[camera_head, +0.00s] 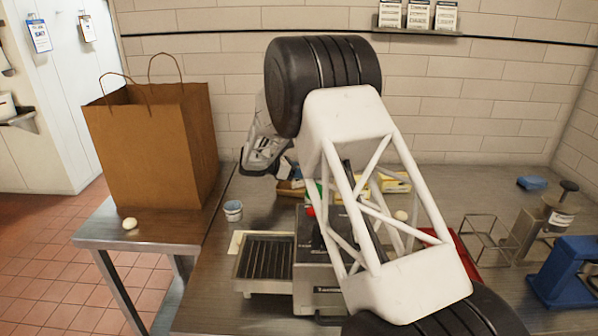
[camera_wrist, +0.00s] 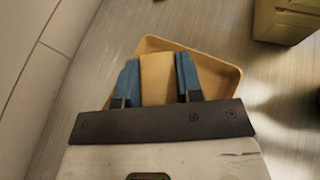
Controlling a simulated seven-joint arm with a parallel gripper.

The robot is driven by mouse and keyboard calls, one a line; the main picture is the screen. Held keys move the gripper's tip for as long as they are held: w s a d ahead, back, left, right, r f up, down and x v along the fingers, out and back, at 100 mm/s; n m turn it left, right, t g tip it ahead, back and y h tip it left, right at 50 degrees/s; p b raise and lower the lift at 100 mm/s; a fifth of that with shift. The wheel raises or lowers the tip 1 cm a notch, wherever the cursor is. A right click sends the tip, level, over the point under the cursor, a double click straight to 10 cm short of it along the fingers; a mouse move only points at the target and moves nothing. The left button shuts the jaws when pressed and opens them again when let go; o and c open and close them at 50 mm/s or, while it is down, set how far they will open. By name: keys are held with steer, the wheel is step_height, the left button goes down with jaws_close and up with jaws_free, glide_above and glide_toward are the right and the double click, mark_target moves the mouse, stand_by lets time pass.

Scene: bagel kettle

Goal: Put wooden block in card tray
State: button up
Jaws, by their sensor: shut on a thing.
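The wooden block (camera_wrist: 158,80), light tan, is between the two blue fingers of my gripper (camera_wrist: 159,78) in the wrist view. My gripper is shut on it. The card tray (camera_wrist: 228,78), shallow and orange-tan with a raised rim, lies directly beyond the block in that view, spreading out on both sides of the fingers. I cannot tell whether the block touches the tray floor or hangs above it. In the head view the tray (camera_head: 287,187) shows partly at the back of the counter, next to my grey gripper body (camera_head: 264,152); the block is not clear there.
A yellow object (camera_wrist: 285,22) stands right of the tray. A paper bag (camera_head: 150,145) stands on the left side table. A small cup (camera_head: 233,210), a grill-topped machine (camera_head: 268,258), a wire rack (camera_head: 487,240) and a blue device (camera_head: 565,272) occupy the counter. The wall is close behind.

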stand_by(0.3)
steer(key=o, duration=0.9)
steer(key=shift+f, duration=0.1)
steer(key=shift+o, duration=0.2)
steer(key=v, duration=1.2)
steer(key=shift+s, duration=0.1)
